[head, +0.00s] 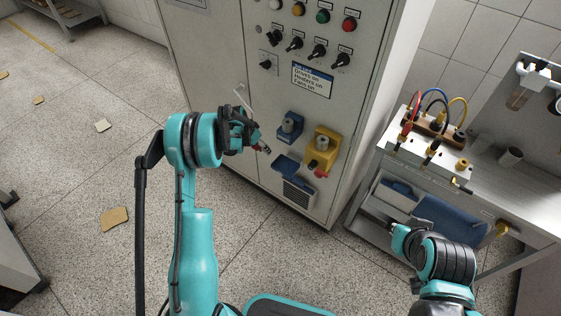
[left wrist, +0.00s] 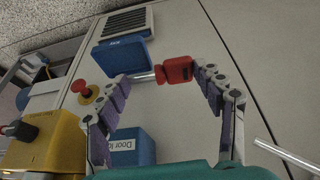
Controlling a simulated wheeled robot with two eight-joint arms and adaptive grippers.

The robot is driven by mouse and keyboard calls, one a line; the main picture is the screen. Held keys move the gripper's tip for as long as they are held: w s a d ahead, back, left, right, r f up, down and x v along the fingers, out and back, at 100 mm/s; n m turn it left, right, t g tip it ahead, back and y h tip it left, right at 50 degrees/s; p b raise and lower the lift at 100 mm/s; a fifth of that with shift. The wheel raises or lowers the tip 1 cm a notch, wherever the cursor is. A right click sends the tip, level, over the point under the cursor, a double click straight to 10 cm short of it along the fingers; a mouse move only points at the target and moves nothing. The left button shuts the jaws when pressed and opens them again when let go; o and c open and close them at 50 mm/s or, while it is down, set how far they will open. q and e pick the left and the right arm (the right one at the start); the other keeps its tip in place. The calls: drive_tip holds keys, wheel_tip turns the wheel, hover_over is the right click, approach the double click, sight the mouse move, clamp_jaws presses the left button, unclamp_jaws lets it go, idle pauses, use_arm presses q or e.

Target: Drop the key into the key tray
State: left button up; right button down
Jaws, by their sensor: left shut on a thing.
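My left gripper (head: 262,143) is in front of the grey cabinet, shut on a key. In the left wrist view the key's red head (left wrist: 178,69) is between the fingertips (left wrist: 158,84). Its metal shank (left wrist: 146,76) points left. The blue key tray (head: 288,166) is on the cabinet front, a little below and right of the gripper. In the left wrist view the tray (left wrist: 122,54) is just left of the key, and the shank end overlaps its edge in the picture. I cannot tell whether they touch. My right gripper (head: 396,232) is by the bench; its fingers are unclear.
A door handle (head: 242,97) is behind the gripper. A bench (head: 500,190) with cables stands right.

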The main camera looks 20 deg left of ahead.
use_arm(q)
drive_tip(key=w+d+f, duration=0.1)
drive_tip(key=d, duration=0.1)
drive_tip(key=w+d+f+b, duration=0.1)
drive_tip(key=d+f, duration=0.1)
drive_tip(key=d+f+b, duration=0.1)
drive_tip(key=d, duration=0.2)
drive_tip(key=shift+w+f, duration=0.25)
drive_tip(key=shift+w, duration=0.15)
wheel_tip(320, 180, down, 4)
drive_tip(key=shift+f+b, duration=0.1)
drive_tip(key=shift+b, duration=1.05)
drive_tip(key=shift+f+b, duration=0.5)
drive_tip(key=shift+b, duration=0.05)
drive_tip(key=o, duration=1.2)
